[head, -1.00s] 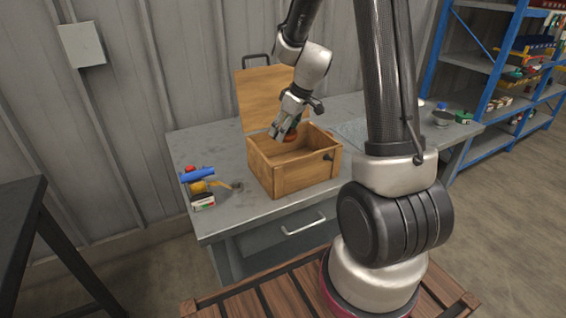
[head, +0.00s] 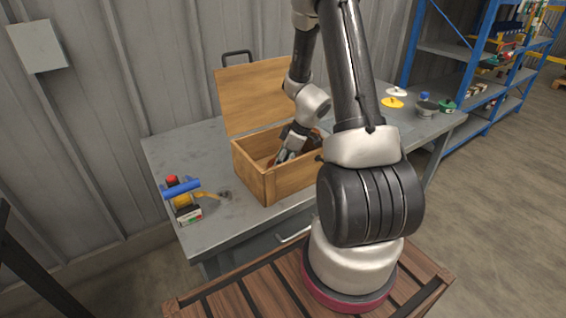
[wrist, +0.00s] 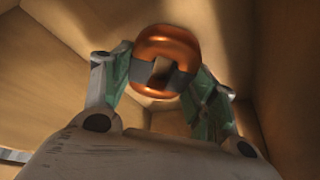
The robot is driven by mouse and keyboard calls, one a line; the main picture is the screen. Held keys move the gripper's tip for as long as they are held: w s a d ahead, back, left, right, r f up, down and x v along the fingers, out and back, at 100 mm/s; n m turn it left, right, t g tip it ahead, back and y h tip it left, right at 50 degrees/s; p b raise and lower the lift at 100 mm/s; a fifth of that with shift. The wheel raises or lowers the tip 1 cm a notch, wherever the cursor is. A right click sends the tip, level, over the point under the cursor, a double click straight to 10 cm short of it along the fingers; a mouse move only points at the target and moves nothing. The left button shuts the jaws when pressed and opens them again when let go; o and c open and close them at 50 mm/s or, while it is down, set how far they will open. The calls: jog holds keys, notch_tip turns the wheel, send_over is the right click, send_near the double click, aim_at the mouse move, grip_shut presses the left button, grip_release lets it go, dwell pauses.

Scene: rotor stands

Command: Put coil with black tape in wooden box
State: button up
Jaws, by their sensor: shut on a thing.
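The copper-coloured coil (wrist: 166,48) is a ring with a band of dark tape across it, in the wrist view. My gripper (wrist: 160,78) is shut on it, a finger on each side. The wooden box (head: 290,184) stands on the grey workbench with its lid (head: 262,95) swung open at the back. In the head view my gripper (head: 281,158) reaches down inside the box opening. The box's inner walls surround the coil in the wrist view. The fingers and box walls mostly hide the coil in the head view. I cannot tell whether it touches the floor of the box.
A blue cylinder (head: 181,188) lies among small coloured parts on the bench (head: 215,225), left of the box. A yellow disc (head: 392,103), a white disc (head: 396,91) and a grey cup (head: 426,109) are at the right end. A blue shelf rack (head: 477,75) stands beyond.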

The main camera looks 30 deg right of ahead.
jog(key=shift+f, duration=0.25)
jog(key=o, duration=1.3)
jog(key=v, duration=1.2)
jog(key=s+a+r+m, duration=0.1)
jog(key=s+a+r, duration=0.15)
jog(key=r, duration=0.25)
jog(key=s+a+r+m+h, duration=0.1)
jog(key=s+a+r, duration=0.15)
jog(key=r, duration=0.25)
jog(key=s+a+r+m, duration=0.1)
jog(key=s+a+r, duration=0.1)
jog(key=a+r, duration=0.15)
jog(key=shift+s+a+r+m+t+h, duration=0.15)
jog(key=shift+s+r+m+h, duration=0.25)
jog(key=shift+s+r+m, duration=1.3)
jog(key=shift+s+a+r+m+t+h, duration=0.15)
jog(key=shift+s+r+m+h, duration=0.6)
jog(key=shift+s, duration=1.9)
jog(key=shift+s+a+r+m+t+h, duration=0.15)
jog(key=shift+s+r+m, duration=0.6)
jog(key=shift+s+r, duration=1.15)
jog(key=shift+s+d+f, duration=0.1)
jog(key=shift+s+f, duration=0.15)
jog(key=shift+f, duration=0.05)
